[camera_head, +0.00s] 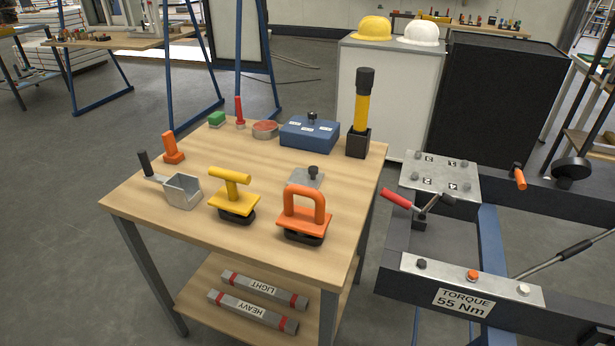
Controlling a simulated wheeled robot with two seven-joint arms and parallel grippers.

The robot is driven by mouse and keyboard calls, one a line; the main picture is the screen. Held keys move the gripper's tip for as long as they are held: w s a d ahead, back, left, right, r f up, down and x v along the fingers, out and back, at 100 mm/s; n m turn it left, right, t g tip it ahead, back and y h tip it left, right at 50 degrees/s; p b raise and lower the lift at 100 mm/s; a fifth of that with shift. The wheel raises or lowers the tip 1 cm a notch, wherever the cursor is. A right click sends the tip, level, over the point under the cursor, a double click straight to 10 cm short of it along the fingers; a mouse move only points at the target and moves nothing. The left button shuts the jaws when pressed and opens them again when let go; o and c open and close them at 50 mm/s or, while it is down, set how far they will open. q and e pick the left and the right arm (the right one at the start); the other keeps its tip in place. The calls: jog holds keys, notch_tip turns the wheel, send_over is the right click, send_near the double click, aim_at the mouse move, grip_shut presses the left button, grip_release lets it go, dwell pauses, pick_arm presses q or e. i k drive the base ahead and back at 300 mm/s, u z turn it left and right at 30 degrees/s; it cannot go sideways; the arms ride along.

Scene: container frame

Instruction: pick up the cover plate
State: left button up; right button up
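A small grey metal plate with a black knob, which looks like the cover plate (300,176), lies on the wooden table (225,161). The orange-handled tool (305,212) stands in front of it and hides its near part. The blue box (309,134) is behind it. Another grey plate (440,176), marked with numbers and with bolts at its corners, lies on the dark frame to the right of the table. Neither of my grippers is in view.
A yellow-handled tool (233,196), a grey scoop (180,189) and a yellow-and-black torch-like tool (361,113) stand on the table. A red-handled clamp (398,199) is on the frame at right. The table's middle left is clear.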

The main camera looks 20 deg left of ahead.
aim_at(311, 177)
jog(key=k, duration=0.5)
jog(key=u, duration=1.85)
jog(key=i, duration=1.4)
jog(key=z, duration=0.1)
